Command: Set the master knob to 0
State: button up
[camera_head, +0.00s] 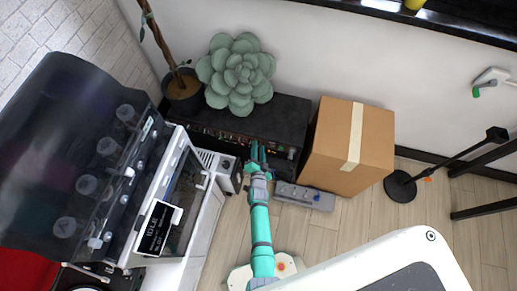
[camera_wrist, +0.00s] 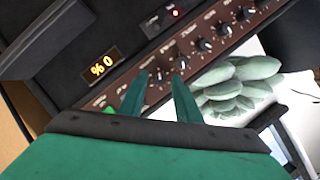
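The black amplifier (camera_head: 285,115) stands against the wall, with a row of knobs along its brown front panel. My gripper (camera_head: 258,152) is in front of the panel's right part. In the wrist view, my gripper (camera_wrist: 160,82) has its two green fingers apart, with one small knob (camera_wrist: 158,77) between and just beyond the tips. I cannot tell whether they touch it. The panel labels are too small to read, so I cannot confirm which is the master knob. An orange display (camera_wrist: 103,66) appears upside down and seems to read 0 %. A green light (camera_wrist: 109,109) is beside it.
A big succulent (camera_head: 238,75) sits on the amplifier. A cardboard box (camera_head: 347,145) stands close on the right, with a grey pedal board (camera_head: 305,196) on the floor before it. A white machine (camera_head: 180,190) is close on the left. Floor at right is partly clear.

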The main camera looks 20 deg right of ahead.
grip_shut()
jog(key=shift+s+d, duration=0.1)
jog(key=shift+d, duration=0.05)
jog(key=shift+n, duration=0.3)
jog(key=shift+o, duration=1.3)
grip_release()
jog(key=v, duration=1.1)
jog(key=shift+a, duration=0.2)
